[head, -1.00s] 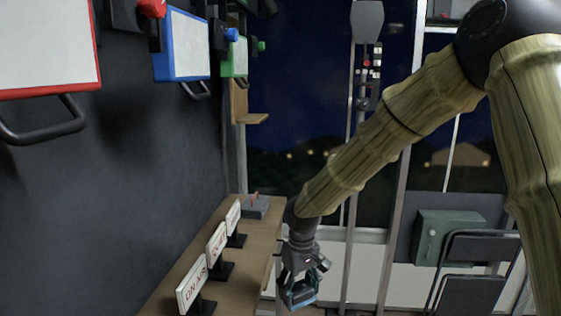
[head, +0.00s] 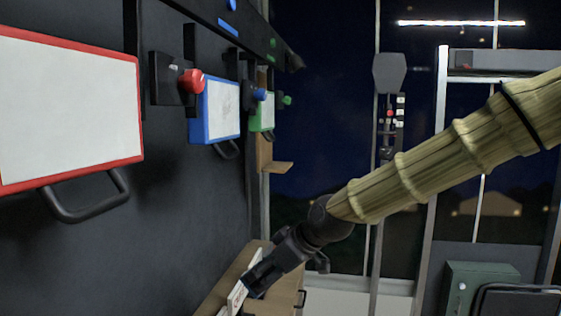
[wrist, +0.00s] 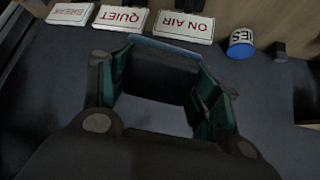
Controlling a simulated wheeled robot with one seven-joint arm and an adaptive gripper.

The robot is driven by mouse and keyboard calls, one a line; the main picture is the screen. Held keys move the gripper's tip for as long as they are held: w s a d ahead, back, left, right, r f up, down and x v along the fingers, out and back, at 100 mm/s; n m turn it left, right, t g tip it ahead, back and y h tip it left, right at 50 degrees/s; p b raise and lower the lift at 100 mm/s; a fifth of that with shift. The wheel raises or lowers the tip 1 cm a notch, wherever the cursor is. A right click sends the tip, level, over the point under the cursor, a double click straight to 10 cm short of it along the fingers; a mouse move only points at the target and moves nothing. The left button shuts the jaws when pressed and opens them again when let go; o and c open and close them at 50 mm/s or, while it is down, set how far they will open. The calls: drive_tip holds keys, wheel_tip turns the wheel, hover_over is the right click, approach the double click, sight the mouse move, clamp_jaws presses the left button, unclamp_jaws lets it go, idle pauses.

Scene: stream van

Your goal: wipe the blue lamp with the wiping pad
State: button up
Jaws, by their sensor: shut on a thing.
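My gripper (head: 257,282) is low in the head view, pointing down and left over the wooden shelf. In the wrist view its fingers (wrist: 160,75) are shut on a dark pad with a blue edge (wrist: 165,46), the wiping pad. Up on the dark wall, a round blue knob-like piece (head: 259,95) sticks out beside the blue-framed white panel (head: 222,108). Another round blue piece (head: 232,5) is at the top edge, above a blue strip. I cannot tell which one is the lamp. My gripper is well below and apart from both.
A red-framed panel (head: 70,110) with a black handle and a red knob (head: 192,81) are nearer. A green-framed panel (head: 262,108) is farther. The wrist view shows ON AIR (wrist: 184,26), QUIET (wrist: 120,18) and BREAK (wrist: 70,13) signs, and a blue cup-like item (wrist: 241,43).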

drive_tip(key=s+d+r+n+y+p, duration=0.15)
drive_tip(key=r+y, duration=0.35)
drive_tip(key=r, duration=1.3)
drive_tip(key=s+d+r+n+y+p, duration=0.1)
drive_tip(key=s+r+n+y+p, duration=0.3)
drive_tip(key=r, duration=1.4)
drive_tip(key=w+a+m+y+b, duration=0.1)
drive_tip(key=w+a, duration=0.3)
drive_tip(key=a, duration=0.1)
drive_tip(key=shift+w+a, duration=0.15)
drive_tip(key=shift+a, duration=0.05)
drive_tip(key=shift+m+b+x, duration=0.25)
drive_tip(key=shift+b+x, duration=0.75)
drive_tip(key=shift+w+r, duration=0.1)
drive_tip(key=shift+w+d+b, duration=0.35)
drive_tip(key=shift+w+d, duration=0.05)
drive_tip(key=shift+w, duration=0.8)
drive_tip(key=shift+w+d+b, duration=0.35)
drive_tip(key=shift+w+b, duration=0.05)
drive_tip(key=shift+w, duration=0.75)
drive_tip(key=shift+w+d+b, duration=0.35)
drive_tip(key=shift+w+d, duration=0.05)
drive_tip(key=shift+w, duration=0.8)
drive_tip(key=shift+b, duration=0.55)
